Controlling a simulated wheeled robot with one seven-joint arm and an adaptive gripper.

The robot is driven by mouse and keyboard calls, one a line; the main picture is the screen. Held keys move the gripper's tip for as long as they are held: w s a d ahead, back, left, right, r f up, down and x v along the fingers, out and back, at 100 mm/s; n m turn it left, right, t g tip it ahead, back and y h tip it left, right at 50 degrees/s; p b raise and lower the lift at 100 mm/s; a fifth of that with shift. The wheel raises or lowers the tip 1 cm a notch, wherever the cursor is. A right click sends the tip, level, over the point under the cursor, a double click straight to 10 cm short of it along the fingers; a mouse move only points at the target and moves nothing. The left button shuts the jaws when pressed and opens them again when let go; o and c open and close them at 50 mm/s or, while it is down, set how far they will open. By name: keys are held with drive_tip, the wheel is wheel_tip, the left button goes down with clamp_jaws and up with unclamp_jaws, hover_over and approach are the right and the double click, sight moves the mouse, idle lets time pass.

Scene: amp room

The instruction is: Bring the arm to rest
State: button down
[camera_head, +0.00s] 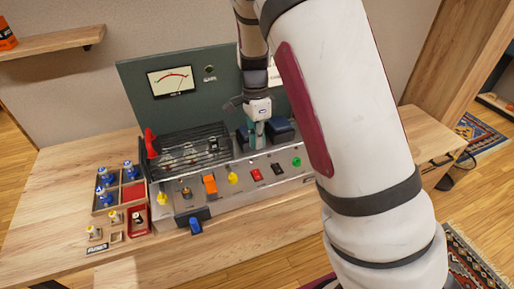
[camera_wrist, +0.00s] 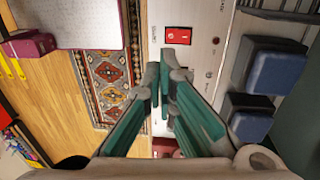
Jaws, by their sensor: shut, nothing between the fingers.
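My gripper (camera_head: 257,138) is in front of the green-grey back panel of the amplifier unit (camera_head: 222,196), above the right part of its top, next to the dark blue-black blocks. Its teal fingers also show in the wrist view (camera_wrist: 166,75), with the tips together and nothing between them. My white arm crosses the right half of the head view and hides part of the unit and the table. In the wrist view a red rocker switch (camera_wrist: 188,36) on the unit's light front panel lies beyond the fingertips. I cannot tell whether the fingers touch the unit.
The wooden table (camera_head: 60,190) holds a wooden tray (camera_head: 121,201) of blue-capped parts at left. A red lever (camera_head: 151,143) rises at the unit's left end. Two dark blue blocks (camera_wrist: 276,70) (camera_wrist: 248,122) stand close to the fingers. A wall shelf (camera_head: 50,42) is at upper left.

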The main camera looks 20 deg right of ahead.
drive_tip(key=shift+r, duration=0.15)
idle(0.4)
drive_tip(key=s+a+r+n+t+y, duration=0.1)
drive_tip(key=s+r+n, duration=0.3)
drive_tip(key=s+r, duration=0.3)
drive_tip(key=s+a+r+n+t, duration=0.15)
drive_tip(key=s+r+n, duration=0.3)
drive_tip(key=r, duration=0.45)
drive_tip(key=s+r+n+t+h, duration=0.1)
drive_tip(key=s+r+n+t, duration=0.3)
drive_tip(key=s+n, duration=0.5)
drive_tip(key=s+r, duration=0.1)
drive_tip(key=s, duration=0.4)
drive_tip(key=shift+d, duration=0.3)
